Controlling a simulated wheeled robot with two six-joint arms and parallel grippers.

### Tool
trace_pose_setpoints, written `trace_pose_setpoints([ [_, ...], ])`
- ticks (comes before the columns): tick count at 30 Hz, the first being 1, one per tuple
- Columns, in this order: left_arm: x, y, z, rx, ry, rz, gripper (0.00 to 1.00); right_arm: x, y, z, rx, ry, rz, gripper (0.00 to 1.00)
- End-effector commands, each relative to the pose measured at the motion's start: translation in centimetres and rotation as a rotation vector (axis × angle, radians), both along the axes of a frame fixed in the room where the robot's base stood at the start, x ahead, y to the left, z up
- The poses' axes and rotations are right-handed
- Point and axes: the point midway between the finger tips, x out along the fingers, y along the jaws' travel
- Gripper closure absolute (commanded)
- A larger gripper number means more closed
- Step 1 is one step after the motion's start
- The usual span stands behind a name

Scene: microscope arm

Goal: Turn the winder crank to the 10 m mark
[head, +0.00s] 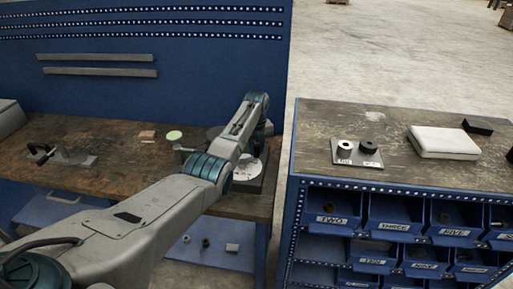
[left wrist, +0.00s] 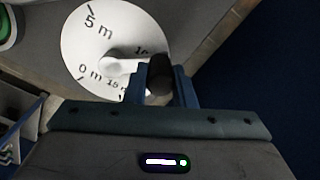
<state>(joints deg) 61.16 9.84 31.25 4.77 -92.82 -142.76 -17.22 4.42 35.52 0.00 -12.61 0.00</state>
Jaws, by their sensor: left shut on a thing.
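The winder's white dial (left wrist: 85,45) fills the upper left of the left wrist view, with 5 m, 0 m and 15 m marks readable and a partly covered "10" by the crank. The pale crank (left wrist: 112,63) runs from its hub rightward to a black knob (left wrist: 159,74), close below the "10". My left gripper (left wrist: 160,86) is shut on this knob, one blue finger on each side. In the head view the dial (head: 246,172) shows at the bench's right end, partly hidden by my left arm. My right gripper is out of view.
The wooden bench (head: 95,180) also carries a clamp-like black handle on a plate (head: 70,156) and a pale green disc (head: 174,135). A blue back panel (head: 190,70) rises behind. To the right, a bin cabinet (head: 395,190) holds a white case (head: 444,142) on top.

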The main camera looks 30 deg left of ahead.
Motion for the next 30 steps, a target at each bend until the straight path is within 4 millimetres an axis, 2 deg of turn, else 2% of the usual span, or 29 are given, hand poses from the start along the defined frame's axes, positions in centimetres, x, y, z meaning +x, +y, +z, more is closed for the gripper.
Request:
trace_pose_setpoints([
  [2, 0.0, 0.1, 0.0, 0.002, -0.002, 0.001, 1.0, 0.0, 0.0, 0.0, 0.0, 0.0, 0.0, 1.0],
  [3, 0.0, 0.1, 0.0, 0.002, -0.002, 0.001, 0.71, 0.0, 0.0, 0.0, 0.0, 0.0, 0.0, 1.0],
  [6, 0.0, 0.1, 0.0, 0.002, -0.002, 0.001, 0.55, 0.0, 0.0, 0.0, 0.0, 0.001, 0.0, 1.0],
  [17, 0.1, 0.1, 0.6, 0.001, -0.003, 0.001, 0.55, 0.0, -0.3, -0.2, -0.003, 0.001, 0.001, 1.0],
  [20, 0.1, 0.1, 1.9, 0.001, -0.006, 0.001, 0.55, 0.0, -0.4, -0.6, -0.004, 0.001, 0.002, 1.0],
  [30, 0.1, 0.1, 8.4, 0.001, -0.004, 0.002, 0.55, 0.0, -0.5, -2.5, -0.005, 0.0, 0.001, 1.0],
])
